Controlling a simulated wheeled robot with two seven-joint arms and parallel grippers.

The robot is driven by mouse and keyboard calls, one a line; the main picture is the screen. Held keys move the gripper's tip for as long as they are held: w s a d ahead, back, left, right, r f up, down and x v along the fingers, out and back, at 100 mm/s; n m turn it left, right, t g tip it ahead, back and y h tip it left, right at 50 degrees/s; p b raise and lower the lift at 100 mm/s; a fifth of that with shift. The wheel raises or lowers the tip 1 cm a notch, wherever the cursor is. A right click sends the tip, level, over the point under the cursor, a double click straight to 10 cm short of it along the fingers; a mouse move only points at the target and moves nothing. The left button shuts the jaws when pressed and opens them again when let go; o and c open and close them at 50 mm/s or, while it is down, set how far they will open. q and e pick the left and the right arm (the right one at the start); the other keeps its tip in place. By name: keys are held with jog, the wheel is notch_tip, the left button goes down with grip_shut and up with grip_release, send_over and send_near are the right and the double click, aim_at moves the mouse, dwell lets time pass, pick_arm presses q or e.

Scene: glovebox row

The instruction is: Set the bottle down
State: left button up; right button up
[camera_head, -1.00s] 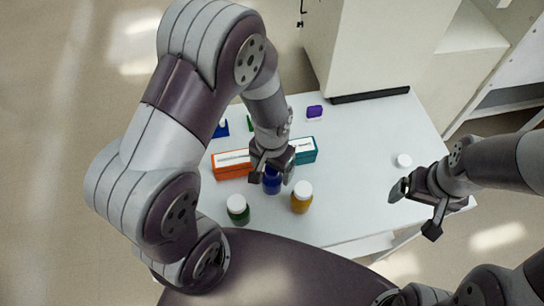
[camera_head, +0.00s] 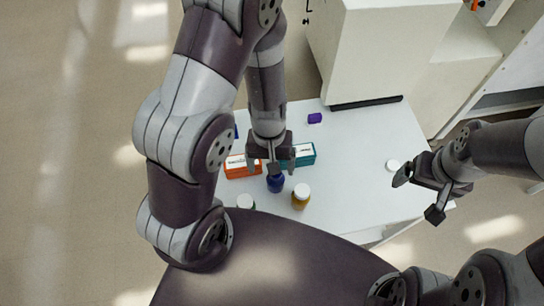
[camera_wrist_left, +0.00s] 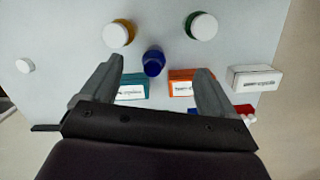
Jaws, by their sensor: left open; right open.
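A dark blue bottle (camera_head: 275,183) stands on the white table (camera_head: 352,200), in front of the orange and teal boxes. It also shows in the left wrist view (camera_wrist_left: 154,61), between and just beyond the fingertips. My left gripper (camera_head: 270,168) is open, with its fingers pointing down just behind and above the bottle. No finger appears to touch it. My right gripper (camera_head: 418,196) is open and empty over the table's right edge.
An amber bottle (camera_head: 300,199) stands right of the blue one; a green bottle (camera_wrist_left: 201,26) stands on its other side. An orange box (camera_head: 238,170) and a teal box (camera_head: 305,156) lie behind. A white round item (camera_head: 393,165) is near my right gripper. The table's middle right is clear.

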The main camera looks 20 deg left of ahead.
aim_at(275, 179)
pick_arm(q)
jog(key=w+f+n+b, duration=0.1)
jog(key=f+b, duration=0.1)
jog(key=f, duration=0.3)
jog(key=w+f+n+t+b, duration=0.1)
jog(key=f+n+b, duration=0.1)
jog(key=f, duration=0.3)
jog(key=w+f+n+y+b, duration=0.1)
jog(key=w+f+n+b, duration=0.1)
jog(key=f+b, duration=0.2)
jog(key=shift+a+f+t, duration=0.1)
jog(key=shift+f+t, duration=0.2)
jog(key=shift+f, duration=0.4)
jog(key=shift+w, duration=0.1)
pick_arm(e)
notch_tip(275, 179, down, 5)
jog(key=shift+f, duration=0.1)
pick_arm(q)
jog(key=shift+r, duration=0.1)
jog(key=c, duration=1.3)
